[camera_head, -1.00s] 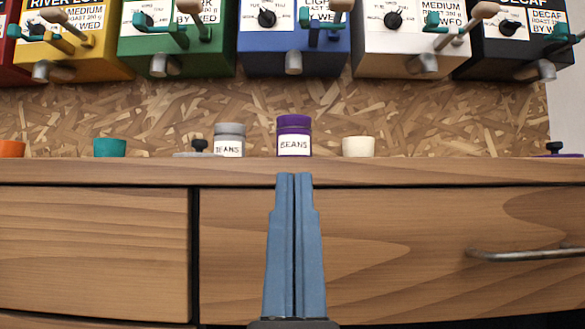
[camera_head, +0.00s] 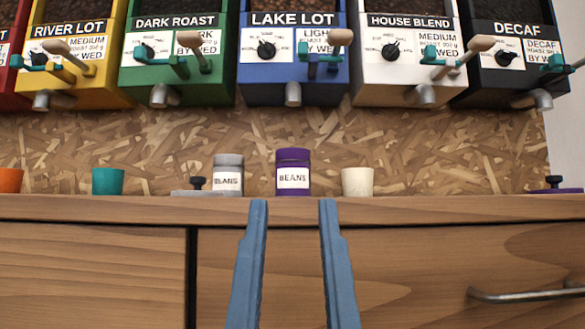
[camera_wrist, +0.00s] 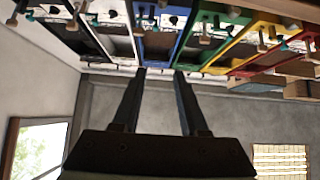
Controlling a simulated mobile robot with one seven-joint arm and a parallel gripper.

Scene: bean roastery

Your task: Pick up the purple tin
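The purple tin (camera_head: 293,172) stands upright on the wooden counter (camera_head: 400,208) in the head view, with a white label reading BEANS. My gripper (camera_head: 293,203) is open and empty. In the head view its two blue-grey fingers show below and in front of the tin, apart from it, one to each side of it in the picture. The wrist view also shows my open gripper (camera_wrist: 159,72), with its fingers pointing up at the coloured dispensers. The tin cannot be made out in the wrist view.
A grey tin (camera_head: 228,175) stands just left of the purple one, and a cream cup (camera_head: 357,182) just right. A teal cup (camera_head: 108,181) and an orange cup (camera_head: 10,180) are further left. Dispensers, including a blue one (camera_head: 293,88), hang above. A drawer handle (camera_head: 528,295) is lower right.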

